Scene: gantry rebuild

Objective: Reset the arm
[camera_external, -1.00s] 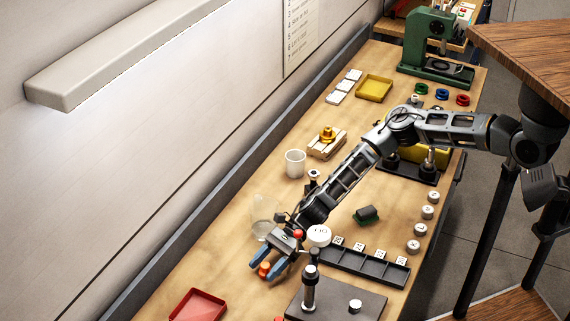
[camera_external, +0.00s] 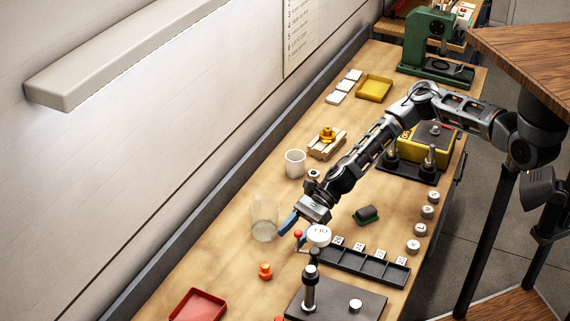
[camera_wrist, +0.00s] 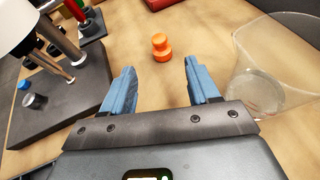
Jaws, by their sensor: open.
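My gripper (camera_external: 290,232) is held above the wooden bench, close to a clear beaker and a white round dial. In the wrist view my gripper (camera_wrist: 160,85) shows two blue fingers wide apart with nothing between them. An orange knobbed piece (camera_external: 265,271) stands on the bench, apart from the fingers. It also shows in the wrist view (camera_wrist: 161,48), beyond the fingertips. My arm bends up and back to its mount at the right.
The clear beaker (camera_external: 264,222) stands left of my gripper. The white dial (camera_external: 319,235) on a stand is close on the right, above a black compartment tray (camera_external: 362,268). A red tray (camera_external: 197,305) lies at the front. A white cup (camera_external: 295,163) stands behind.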

